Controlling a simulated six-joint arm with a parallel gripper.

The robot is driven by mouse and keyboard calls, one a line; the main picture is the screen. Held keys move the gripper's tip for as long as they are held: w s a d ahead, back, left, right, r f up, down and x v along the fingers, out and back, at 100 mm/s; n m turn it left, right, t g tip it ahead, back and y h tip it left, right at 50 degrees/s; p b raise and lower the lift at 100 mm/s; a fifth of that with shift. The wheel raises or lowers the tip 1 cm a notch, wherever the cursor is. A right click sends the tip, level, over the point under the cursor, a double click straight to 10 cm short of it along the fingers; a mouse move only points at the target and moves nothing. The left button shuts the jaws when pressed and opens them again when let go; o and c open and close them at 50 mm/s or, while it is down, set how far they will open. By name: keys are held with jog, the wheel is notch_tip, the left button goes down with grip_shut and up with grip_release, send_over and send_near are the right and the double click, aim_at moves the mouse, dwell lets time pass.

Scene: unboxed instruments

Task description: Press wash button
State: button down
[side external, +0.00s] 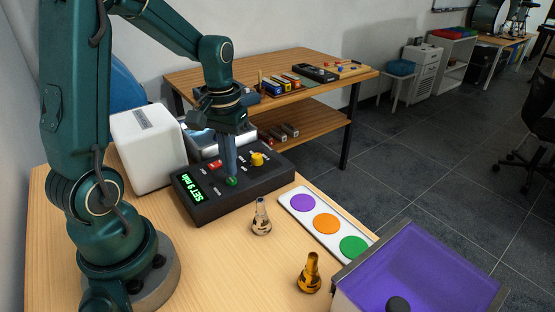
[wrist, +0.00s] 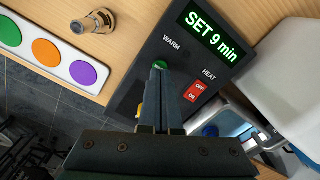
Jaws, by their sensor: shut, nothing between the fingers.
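The dark control box (side external: 250,187) lies on the wooden table with a lit green display (side external: 197,187) reading "SET 9 min". It carries a green button (side external: 232,181), a red switch (side external: 215,165) and a yellow knob (side external: 257,159). My gripper (side external: 230,173) is shut and empty, pointing down with its tips at the green button. In the wrist view the fingers (wrist: 164,76) partly cover the green button (wrist: 160,65); I cannot tell whether they touch or press it. "WARM" and "HEAT" labels are readable; no wash label is readable.
A clear flask (side external: 261,217) and an amber flask (side external: 310,273) stand in front of the box. A white strip (side external: 298,199) with purple, orange and green discs lies to the right, beside a purple-filled tank (side external: 420,265). A white device (side external: 148,148) stands behind left.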

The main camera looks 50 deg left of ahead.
aim_at(232, 180)
jog(key=shift+f, duration=0.95)
jog(key=shift+r, duration=0.1)
dwell(0.4)
jog(key=shift+r, duration=3.45)
